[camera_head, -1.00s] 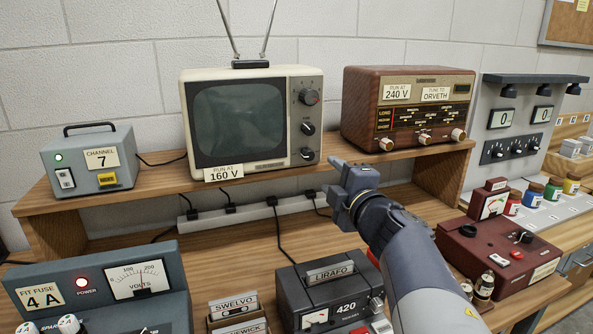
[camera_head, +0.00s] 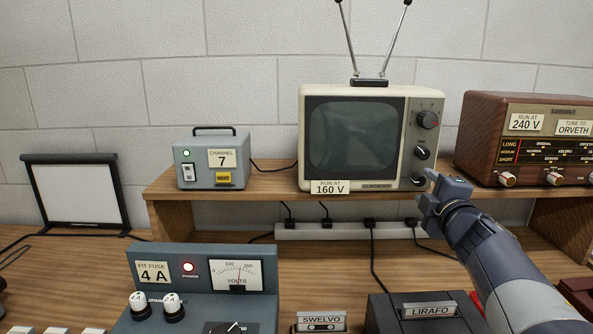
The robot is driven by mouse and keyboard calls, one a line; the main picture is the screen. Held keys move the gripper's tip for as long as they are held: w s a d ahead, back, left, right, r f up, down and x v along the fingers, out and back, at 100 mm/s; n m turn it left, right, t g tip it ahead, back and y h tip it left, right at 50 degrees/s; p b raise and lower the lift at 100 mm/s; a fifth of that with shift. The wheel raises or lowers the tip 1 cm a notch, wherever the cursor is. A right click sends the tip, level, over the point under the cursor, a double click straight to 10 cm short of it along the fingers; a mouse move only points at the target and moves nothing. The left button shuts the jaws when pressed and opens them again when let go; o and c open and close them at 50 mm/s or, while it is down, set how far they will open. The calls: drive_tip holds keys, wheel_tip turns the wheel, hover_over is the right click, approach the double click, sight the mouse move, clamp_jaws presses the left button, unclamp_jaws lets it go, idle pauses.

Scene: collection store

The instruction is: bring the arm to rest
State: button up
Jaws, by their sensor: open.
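My gripper (camera_head: 432,188) is in front of the lower right corner of the cream television (camera_head: 355,140), near its lowest knob. No object shows between its fingers, and it is open. My arm comes in from the lower right, over the bench. The television's screen is dark, and a label on it reads "RUN AT 160 V".
The shelf (camera_head: 270,184) also holds a grey channel box (camera_head: 205,178) and a brown radio (camera_head: 540,170). Below are a power strip (camera_head: 300,231), a blue-grey meter unit (camera_head: 150,262) and a dark LIRAFO unit (camera_head: 395,310). A small white screen (camera_head: 77,195) stands left.

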drive_tip(key=shift+w, duration=1.2)
